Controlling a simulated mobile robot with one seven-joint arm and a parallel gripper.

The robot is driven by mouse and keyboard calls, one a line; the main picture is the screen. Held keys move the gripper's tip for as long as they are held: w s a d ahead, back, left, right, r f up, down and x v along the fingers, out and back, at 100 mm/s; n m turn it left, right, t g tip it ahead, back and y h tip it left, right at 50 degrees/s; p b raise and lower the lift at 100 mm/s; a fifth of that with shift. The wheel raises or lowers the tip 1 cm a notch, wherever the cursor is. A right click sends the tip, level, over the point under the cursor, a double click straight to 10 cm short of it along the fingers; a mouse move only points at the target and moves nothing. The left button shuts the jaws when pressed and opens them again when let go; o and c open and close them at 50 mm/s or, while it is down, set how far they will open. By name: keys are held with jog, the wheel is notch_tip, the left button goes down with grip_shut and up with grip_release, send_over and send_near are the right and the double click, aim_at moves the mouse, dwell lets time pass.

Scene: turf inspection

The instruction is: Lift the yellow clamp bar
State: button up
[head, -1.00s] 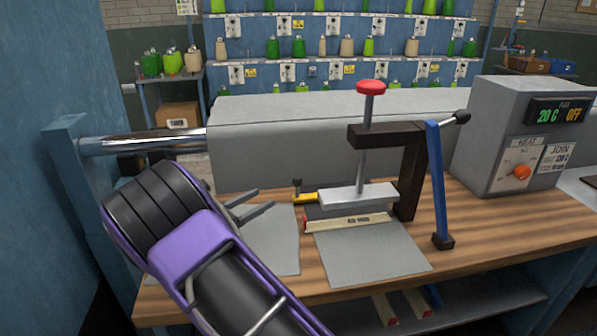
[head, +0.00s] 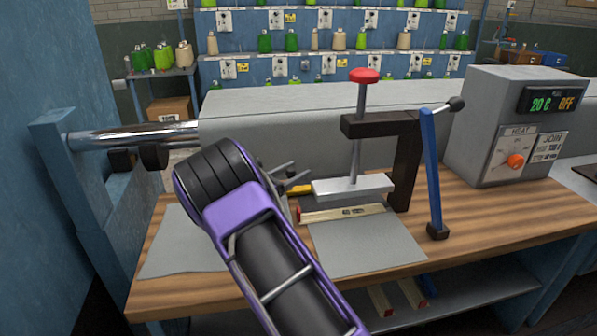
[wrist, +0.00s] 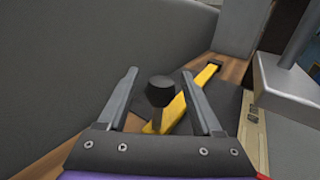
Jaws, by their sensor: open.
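The yellow clamp bar (wrist: 177,112) lies low at the back of the bench, with a black knob (wrist: 160,91) standing up near its near end. In the head view only a short yellow piece of the bar (head: 299,189) shows, left of the press plate; my gripper hides the rest. My gripper (head: 285,179) is open and empty. In the wrist view its two fingers (wrist: 162,98) point forward on either side of the knob, apart from it as far as I can tell. The bar runs away to the right beyond the right finger.
The press plate (head: 352,188) with its red-topped post (head: 364,76) stands just right of the bar. A wooden strip (head: 342,213) lies before it on a grey sheet (head: 366,246). A blue lever (head: 432,175) and heater box (head: 516,125) are further right.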

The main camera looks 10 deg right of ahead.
jog(key=shift+x, duration=0.75)
grip_shut()
dwell(0.9)
